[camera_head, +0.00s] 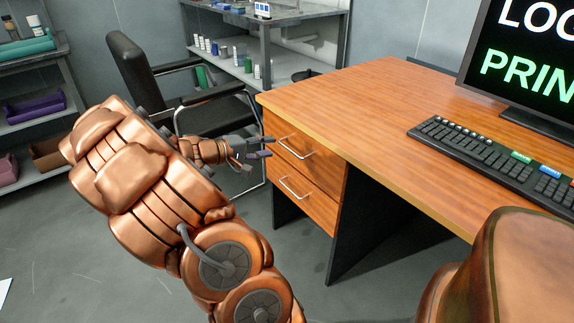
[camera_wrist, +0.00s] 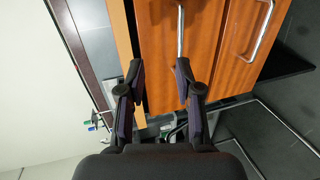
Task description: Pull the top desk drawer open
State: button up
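The wooden desk (camera_head: 400,105) has two drawers on its left end, and both look closed. The top drawer (camera_head: 325,160) has a thin silver bar handle (camera_head: 297,153). My gripper (camera_head: 270,147) is just left of the top drawer front, with its fingers toward it. In the wrist view, my gripper (camera_wrist: 160,68) is open and empty, its dark fingers apart before the top drawer front (camera_wrist: 155,35). The top handle (camera_wrist: 181,32) runs up the picture just beyond the right fingertip, not clearly between the fingers. I cannot tell whether they touch.
The lower drawer (camera_head: 310,205) has a similar handle (camera_wrist: 262,32), to the right in the wrist view. A black chair (camera_head: 135,75) stands close behind my arm. A keyboard (camera_head: 490,160) and a monitor (camera_head: 530,60) are on the desk. Shelves stand behind.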

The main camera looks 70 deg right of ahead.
jog(key=b, duration=0.2)
send_near(287, 148)
jog(key=s+d+f, duration=0.1)
jog(key=d, duration=0.1)
jog(key=shift+h, duration=0.4)
jog(key=shift+b+x, duration=0.85)
jog(key=shift+x, duration=3.2)
jog(key=shift+f, duration=0.1)
grip_shut()
